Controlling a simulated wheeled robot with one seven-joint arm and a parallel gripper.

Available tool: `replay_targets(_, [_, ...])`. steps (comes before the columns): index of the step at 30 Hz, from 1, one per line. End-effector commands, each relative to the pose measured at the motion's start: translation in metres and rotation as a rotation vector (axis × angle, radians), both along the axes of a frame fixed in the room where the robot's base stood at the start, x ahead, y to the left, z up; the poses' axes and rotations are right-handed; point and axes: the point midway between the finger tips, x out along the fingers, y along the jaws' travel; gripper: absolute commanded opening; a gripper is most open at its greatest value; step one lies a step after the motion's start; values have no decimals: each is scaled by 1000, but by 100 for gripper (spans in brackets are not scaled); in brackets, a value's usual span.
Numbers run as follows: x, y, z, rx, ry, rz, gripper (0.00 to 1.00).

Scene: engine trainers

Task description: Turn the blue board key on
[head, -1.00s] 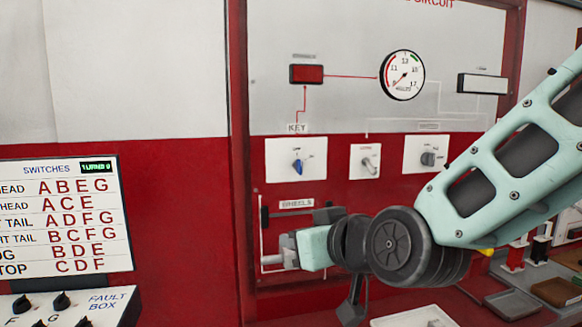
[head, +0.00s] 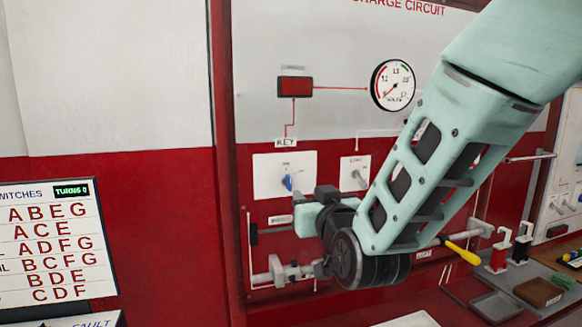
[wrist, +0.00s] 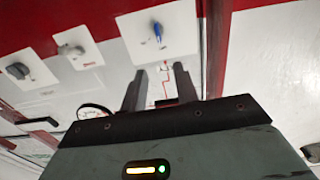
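The blue key (head: 287,182) sits on a white plate (head: 265,177) under the KEY label, on the red lower part of the charge circuit board. In the wrist view the blue key (wrist: 158,32) shows beyond my fingertips, with the board upside down. My gripper (wrist: 159,70) has its two dark fingers apart with nothing between them. A visible gap lies between the fingertips and the key in that picture. In the head view the pale green gripper body is just below and right of the key plate, and its fingers cannot be made out.
A grey LOAD knob (head: 355,175) is right of the key. The red indicator (head: 295,86) and round gauge (head: 393,85) are above. Grey pipe-like hardware (head: 283,271) is below my gripper. A switches panel (head: 55,240) stands at left, trays (head: 496,306) at lower right.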

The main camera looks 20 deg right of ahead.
Motion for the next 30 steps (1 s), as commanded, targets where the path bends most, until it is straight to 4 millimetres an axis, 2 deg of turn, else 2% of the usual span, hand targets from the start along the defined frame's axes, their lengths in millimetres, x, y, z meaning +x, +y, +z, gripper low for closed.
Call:
replay_targets(3, [6, 0, 6, -7, 2, -2, 30])
replay_targets(15, [20, -3, 2, 0, 11, 10, 30])
replay_targets(24, [86, -2, 0, 2, 7, 9, 30])
replay_targets(30, [118, -2, -2, 3, 8, 9, 30])
